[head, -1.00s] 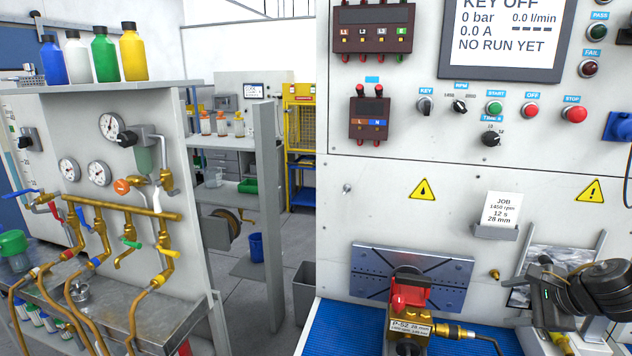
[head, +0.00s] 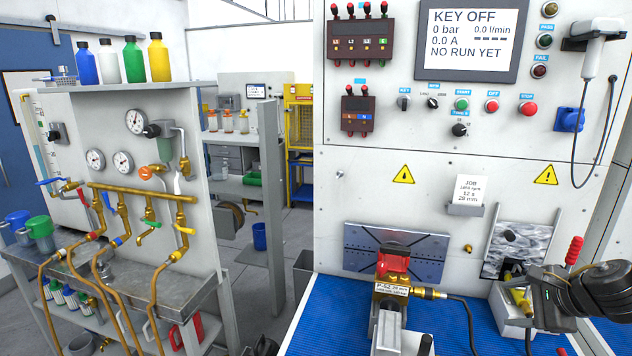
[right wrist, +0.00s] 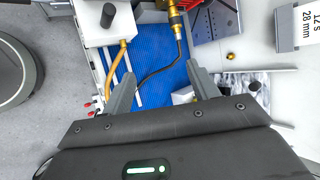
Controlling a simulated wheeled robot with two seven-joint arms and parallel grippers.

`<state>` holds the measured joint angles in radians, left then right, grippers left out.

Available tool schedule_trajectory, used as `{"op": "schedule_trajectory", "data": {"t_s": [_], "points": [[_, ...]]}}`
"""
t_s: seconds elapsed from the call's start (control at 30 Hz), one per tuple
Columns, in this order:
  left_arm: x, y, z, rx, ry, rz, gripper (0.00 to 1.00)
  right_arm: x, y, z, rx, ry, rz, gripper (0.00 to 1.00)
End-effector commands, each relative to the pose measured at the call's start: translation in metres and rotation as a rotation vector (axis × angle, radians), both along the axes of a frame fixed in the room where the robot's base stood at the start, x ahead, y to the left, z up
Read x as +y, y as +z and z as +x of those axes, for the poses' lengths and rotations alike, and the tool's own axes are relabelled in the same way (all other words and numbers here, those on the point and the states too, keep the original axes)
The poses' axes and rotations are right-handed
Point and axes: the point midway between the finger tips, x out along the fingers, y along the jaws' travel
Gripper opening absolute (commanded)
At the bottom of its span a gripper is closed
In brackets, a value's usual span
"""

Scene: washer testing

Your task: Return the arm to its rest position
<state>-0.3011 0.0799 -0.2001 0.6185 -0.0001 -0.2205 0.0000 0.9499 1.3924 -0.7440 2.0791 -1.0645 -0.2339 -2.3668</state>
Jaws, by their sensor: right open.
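My right arm comes in from the right in the head view, and its dark gripper (head: 540,298) is over the right part of the blue bench mat, in front of the white bin. In the right wrist view the two grey fingers of the gripper (right wrist: 160,72) stand wide apart with nothing between them but the blue mat and a black cable below. The brass pump (head: 392,288) with its red top stands on the mat to the left of the gripper, apart from it. My left gripper is not in view.
The blue mat (head: 335,320) is mostly bare left of the pump. A white bin (head: 508,318) with yellow-handled items and a red-handled tool (head: 574,250) are close to my right gripper. The upright test panel (head: 390,185) stands behind. A black cable (right wrist: 158,72) crosses the mat.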

Motion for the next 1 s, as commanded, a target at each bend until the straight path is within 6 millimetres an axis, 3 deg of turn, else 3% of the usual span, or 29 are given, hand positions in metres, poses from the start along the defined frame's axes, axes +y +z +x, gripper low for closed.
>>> {"op": "schedule_trajectory", "data": {"t_s": [0.37,0.67,0.83,1.0], "points": [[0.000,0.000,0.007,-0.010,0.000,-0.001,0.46,0.073,-0.036,0.022,0.009,-0.121,0.252,0.59],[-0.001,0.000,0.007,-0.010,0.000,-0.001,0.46,0.157,-0.082,0.018,0.088,-0.418,0.713,0.59],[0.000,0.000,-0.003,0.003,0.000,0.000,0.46,0.213,-0.120,-0.007,0.239,-0.828,1.211,0.59],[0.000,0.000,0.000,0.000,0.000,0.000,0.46,0.231,-0.167,-0.059,0.433,-1.527,1.787,0.59]]}}
